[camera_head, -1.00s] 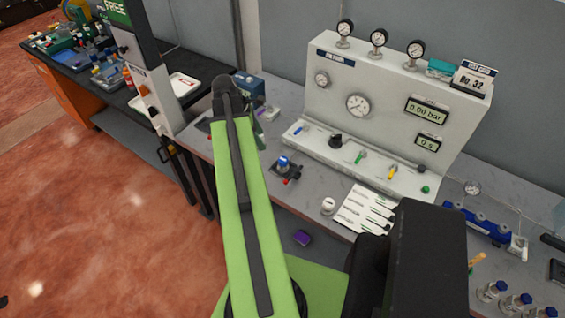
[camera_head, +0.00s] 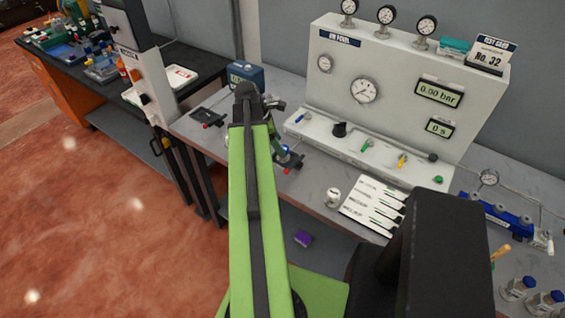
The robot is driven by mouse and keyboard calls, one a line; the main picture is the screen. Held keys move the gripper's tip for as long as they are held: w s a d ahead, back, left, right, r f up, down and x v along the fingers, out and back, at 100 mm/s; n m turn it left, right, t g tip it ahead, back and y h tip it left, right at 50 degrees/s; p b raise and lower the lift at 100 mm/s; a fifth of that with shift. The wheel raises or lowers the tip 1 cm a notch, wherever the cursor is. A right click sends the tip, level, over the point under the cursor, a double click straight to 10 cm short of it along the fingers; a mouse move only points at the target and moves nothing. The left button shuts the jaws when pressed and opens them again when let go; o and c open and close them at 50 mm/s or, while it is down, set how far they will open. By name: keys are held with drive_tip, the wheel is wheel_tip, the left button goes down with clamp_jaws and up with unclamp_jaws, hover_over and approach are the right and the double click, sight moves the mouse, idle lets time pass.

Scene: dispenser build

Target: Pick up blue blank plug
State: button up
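My green arm (camera_head: 252,200) reaches up from the bottom of the view over the grey bench. Its far end, with my gripper (camera_head: 276,138), is partly hidden behind the arm's upper joint. The fingers are too small and covered to tell open from shut. A small blue part (camera_head: 291,158) sits at a black fixture with a red-tipped lever, just right of and below my gripper. I cannot tell whether it is the blue blank plug, or whether the gripper touches it.
A white test panel (camera_head: 400,95) with gauges stands behind on the bench. A white label card (camera_head: 372,207) and a white round part (camera_head: 333,197) lie to the right. A blue manifold (camera_head: 500,215) and blue-capped bottles (camera_head: 517,289) are farther right. A blue box (camera_head: 246,76) stands behind the arm.

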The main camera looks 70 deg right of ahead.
drive_tip(key=b+x, duration=0.5)
drive_tip(key=shift+d+f, duration=0.1)
drive_tip(key=shift+f, duration=0.1)
drive_tip(key=shift+r, duration=0.2)
clamp_jaws()
